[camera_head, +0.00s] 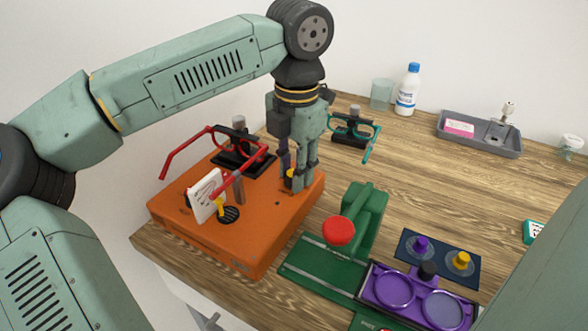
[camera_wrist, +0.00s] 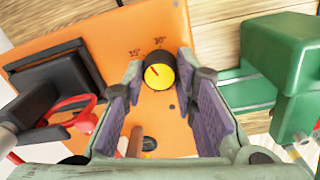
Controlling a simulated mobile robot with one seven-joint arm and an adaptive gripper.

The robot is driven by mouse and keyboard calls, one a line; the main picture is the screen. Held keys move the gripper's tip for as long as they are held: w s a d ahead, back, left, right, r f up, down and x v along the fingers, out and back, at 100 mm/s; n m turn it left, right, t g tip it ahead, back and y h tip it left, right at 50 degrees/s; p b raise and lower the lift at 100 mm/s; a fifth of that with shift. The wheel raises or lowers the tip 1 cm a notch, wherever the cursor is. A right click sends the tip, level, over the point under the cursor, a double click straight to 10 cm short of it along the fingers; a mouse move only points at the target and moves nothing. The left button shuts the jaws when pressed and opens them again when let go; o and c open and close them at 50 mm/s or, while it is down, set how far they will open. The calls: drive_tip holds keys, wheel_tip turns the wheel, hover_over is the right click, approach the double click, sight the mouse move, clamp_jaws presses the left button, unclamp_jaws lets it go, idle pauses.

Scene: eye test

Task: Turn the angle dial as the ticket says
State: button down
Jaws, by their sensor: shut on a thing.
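The angle dial, a yellow-faced black knob with a red pointer (camera_wrist: 159,73), sits on top of the orange box (camera_head: 245,249). Its pointer leans to the upper left in the wrist view; small marks beside it are too blurred to read surely. My gripper (camera_head: 298,182) points down at the box's right part, and its fingers (camera_wrist: 160,70) are shut on the dial, one on each side. In the head view they mostly hide the dial. A white card (camera_head: 206,196), perhaps the ticket, stands tilted on the box; I cannot read its writing.
Red glasses (camera_head: 187,143) are on a black stand on the box; teal glasses (camera_head: 370,151) stand behind. A green press (camera_head: 368,220) with a red knob is right of the box. A purple holder (camera_head: 418,300) lies in front.

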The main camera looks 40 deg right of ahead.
drive_tip(key=m, duration=0.6)
idle(0.6)
drive_tip(key=c, duration=1.3)
unclamp_jaws()
drive_tip(key=shift+r, duration=0.1)
drive_tip(key=r, duration=1.2)
drive_tip(key=shift+s+a, duration=0.1)
drive_tip(key=shift+s, duration=0.15)
drive_tip(key=shift+f, duration=0.1)
